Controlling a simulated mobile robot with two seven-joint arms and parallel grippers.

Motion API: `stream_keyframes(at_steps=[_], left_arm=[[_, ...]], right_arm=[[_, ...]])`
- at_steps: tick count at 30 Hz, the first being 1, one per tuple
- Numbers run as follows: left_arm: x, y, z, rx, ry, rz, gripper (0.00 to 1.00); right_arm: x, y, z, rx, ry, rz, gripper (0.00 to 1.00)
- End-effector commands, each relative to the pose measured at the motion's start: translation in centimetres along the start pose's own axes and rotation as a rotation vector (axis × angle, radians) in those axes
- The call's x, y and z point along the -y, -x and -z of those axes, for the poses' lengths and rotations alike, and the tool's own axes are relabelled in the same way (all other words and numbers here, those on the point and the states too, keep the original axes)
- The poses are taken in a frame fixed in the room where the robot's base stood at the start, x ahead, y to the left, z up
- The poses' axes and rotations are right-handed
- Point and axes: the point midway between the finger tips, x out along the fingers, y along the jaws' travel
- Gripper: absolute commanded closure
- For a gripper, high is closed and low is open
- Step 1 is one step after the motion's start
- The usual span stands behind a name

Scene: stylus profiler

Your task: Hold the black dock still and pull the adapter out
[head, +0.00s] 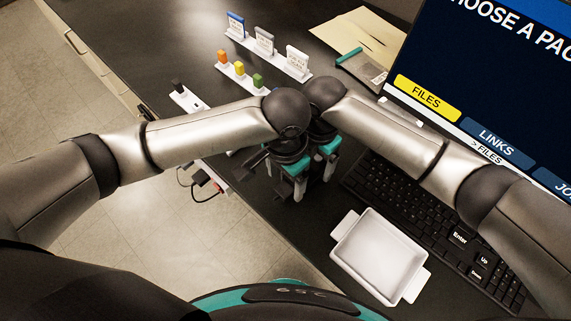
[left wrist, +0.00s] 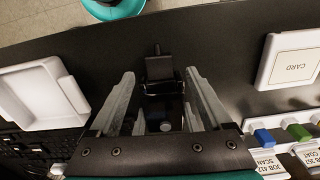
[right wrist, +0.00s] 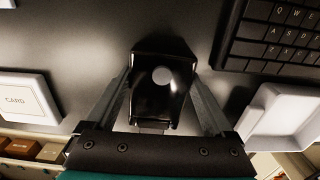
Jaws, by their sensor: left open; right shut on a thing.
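The black dock (right wrist: 160,75) with a grey round spot on top lies between the fingers of my right gripper (right wrist: 158,88), which is shut on it. In the left wrist view, a dark block (left wrist: 160,68) with a thin stub at its end, seemingly the adapter, lies in line with the dock (left wrist: 158,108). My left gripper (left wrist: 160,78) is open, with a finger on each side of that block and visible gaps. In the head view my left gripper (head: 297,185) and right gripper (head: 328,168) are close together.
A white tray (head: 380,255) and the keyboard (head: 410,205) are to the right, below the monitor (head: 500,80). A white card pad (left wrist: 290,62) lies to one side. Racks with coloured sticks (head: 239,68) and labelled tags (head: 264,42) stand at the back. Cables hang at the desk's left edge.

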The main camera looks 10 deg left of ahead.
Motion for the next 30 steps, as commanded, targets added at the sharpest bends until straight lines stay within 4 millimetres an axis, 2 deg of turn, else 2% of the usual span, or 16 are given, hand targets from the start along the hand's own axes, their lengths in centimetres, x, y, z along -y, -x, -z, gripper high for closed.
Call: stream_keyframes(at_steps=[6, 16, 30], left_arm=[[0.0, -2.0, 0.0, 0.0, 0.0, -0.001, 0.18], [0.0, -2.4, 0.1, -0.002, -0.001, 0.0, 0.18], [0.0, -2.3, 0.1, -0.002, 0.0, 0.0, 0.69]], right_arm=[[0.0, 0.1, 0.0, 0.0, 0.0, -0.001, 1.0], [0.0, 0.1, 0.0, 0.0, 0.0, -0.001, 1.0], [0.0, 0.0, 0.0, 0.0, 0.0, -0.001, 1.0]])
